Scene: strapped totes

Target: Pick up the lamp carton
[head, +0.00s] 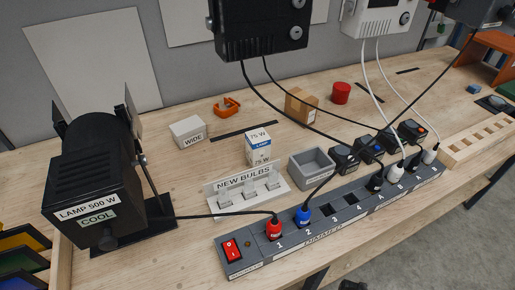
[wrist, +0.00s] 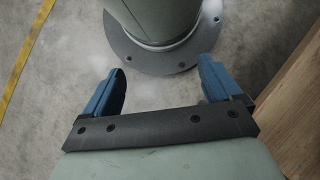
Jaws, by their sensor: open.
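The lamp carton (head: 258,149) is a small white box with a blue band, marked "75 W LAMP". It stands upright on the wooden bench in the head view, just behind the grey "NEW BULBS" holder (head: 246,191). My gripper (wrist: 162,88) shows only in the wrist view. Its two blue fingers are spread apart with nothing between them. It is over the floor beside my own round base, away from the carton. The carton is not in the wrist view.
A black lamp (head: 95,180) stands left. A power strip (head: 330,212) with plugs and cables runs along the front.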

